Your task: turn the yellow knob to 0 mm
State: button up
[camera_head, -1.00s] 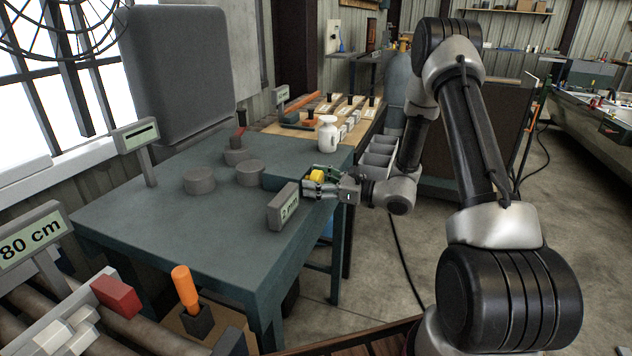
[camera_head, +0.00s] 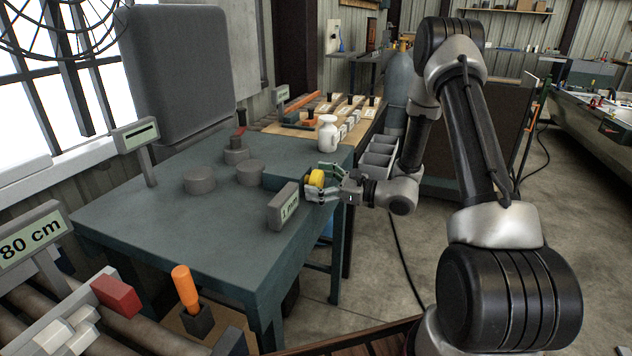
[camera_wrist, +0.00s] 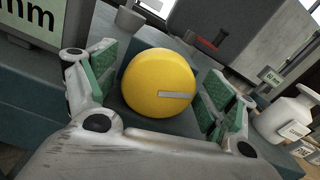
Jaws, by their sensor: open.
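The yellow knob (camera_wrist: 158,84) sits on the corner of the blue-grey table, with a pale pointer mark on its face; it also shows in the head view (camera_head: 316,178). My gripper (camera_wrist: 160,95) is open, with its green pads on both sides of the knob. A gap shows between each pad and the knob. A grey display box (camera_head: 284,206) beside the knob shows a reading in mm that looks like 1 mm. In the wrist view only the end of its text, "mm", shows on the display (camera_wrist: 38,18).
The blue-grey table (camera_head: 190,240) carries several grey round discs. A white bottle (camera_head: 328,134) stands behind the knob. A sign reading 80 cm (camera_head: 32,246) and an orange handle (camera_head: 185,287) are at the front left.

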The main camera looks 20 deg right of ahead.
aim_at(321, 181)
jog(key=v, duration=1.1)
jog(key=shift+d, duration=0.2)
jog(key=shift+s, duration=0.1)
jog(key=shift+a, duration=0.1)
jog(key=w+a+m, duration=0.1)
jog(key=m, duration=0.1)
jog(key=w+a+m, duration=0.2)
jog(key=shift+a+m, duration=0.3)
jog(key=x, duration=0.7)
jog(key=shift+w+a, duration=0.1)
jog(key=shift+a, duration=0.05)
jog(key=c, duration=1)
